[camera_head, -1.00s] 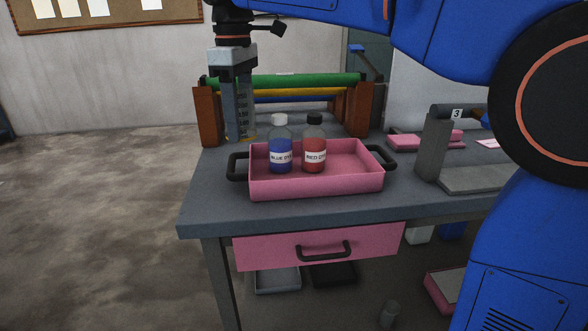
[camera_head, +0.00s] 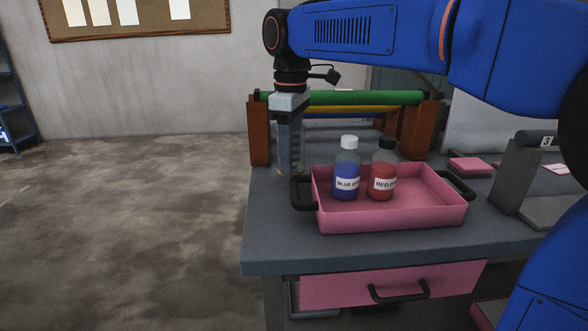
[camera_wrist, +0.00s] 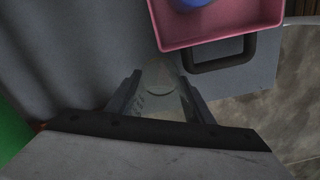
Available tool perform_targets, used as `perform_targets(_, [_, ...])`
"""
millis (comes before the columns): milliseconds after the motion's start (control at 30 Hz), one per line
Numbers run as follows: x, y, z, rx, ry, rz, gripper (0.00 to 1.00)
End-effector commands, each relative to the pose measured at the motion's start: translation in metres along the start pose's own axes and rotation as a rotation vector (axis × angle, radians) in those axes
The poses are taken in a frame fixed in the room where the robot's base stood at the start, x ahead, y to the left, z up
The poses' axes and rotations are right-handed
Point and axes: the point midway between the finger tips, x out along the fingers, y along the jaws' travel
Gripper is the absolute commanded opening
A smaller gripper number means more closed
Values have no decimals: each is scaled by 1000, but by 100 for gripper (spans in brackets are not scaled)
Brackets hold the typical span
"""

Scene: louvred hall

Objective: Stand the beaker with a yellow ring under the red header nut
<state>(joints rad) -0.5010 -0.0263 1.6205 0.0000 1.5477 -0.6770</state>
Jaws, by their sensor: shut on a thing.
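My gripper (camera_head: 289,160) points down beside the left end of the roll rack. It is shut on a clear beaker (camera_head: 298,157) with dark marks and a yellow band low down. Its finger covers much of the beaker in the head view. In the wrist view the beaker (camera_wrist: 160,98) sits between the two fingers, seen from above. I cannot tell whether its base touches the bench. I cannot make out a red header nut in either view.
A pink tray (camera_head: 400,220) holds a blue dye bottle (camera_head: 346,178) and a red dye bottle (camera_head: 382,182) near the gripper. Behind is a rack with a green roll (camera_head: 350,98). A grey stand marked 3 (camera_head: 515,175) is at right. Open floor (camera_head: 120,220) lies left of the bench (camera_head: 270,235).

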Motion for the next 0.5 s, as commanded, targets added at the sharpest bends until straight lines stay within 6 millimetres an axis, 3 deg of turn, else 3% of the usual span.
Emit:
perform_targets(233, [32, 0, 0, 0, -2, -1, 22])
perform_targets(467, [36, 0, 0, 0, 1, 0, 22])
perform_targets(500, [36, 0, 0, 0, 0, 0, 52])
